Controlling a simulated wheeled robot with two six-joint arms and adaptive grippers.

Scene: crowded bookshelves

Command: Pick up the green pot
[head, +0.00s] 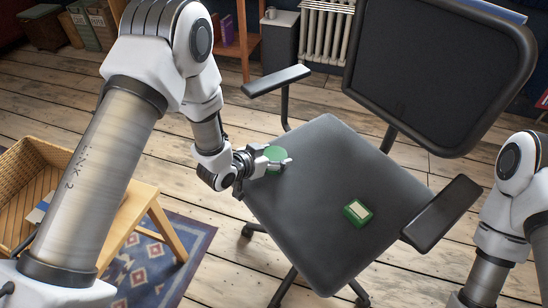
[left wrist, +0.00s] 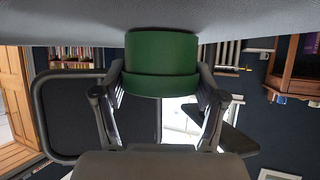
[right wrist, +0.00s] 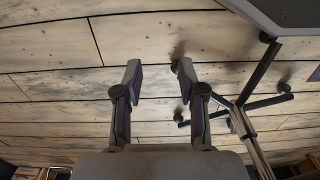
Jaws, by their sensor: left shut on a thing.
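The green pot (head: 275,153) is at the left part of the black office chair's seat (head: 320,180). My left gripper (head: 270,164) is shut on it from the left side, and a finger partly covers it. In the left wrist view the pot (left wrist: 160,62) sits between the two fingers, with the grey seat surface right beside it at the top of the picture. I cannot tell if the pot still touches the seat. My right gripper (right wrist: 159,76) is open and empty, pointing over the wooden floor; the head view does not show its fingers.
A small green box (head: 357,212) with a pale label lies on the seat's right part. Chair armrests (head: 276,80) and (head: 442,212) flank the seat, and the backrest (head: 440,70) rises behind. A wicker basket (head: 22,165) stands at left. A radiator (head: 325,35) is behind.

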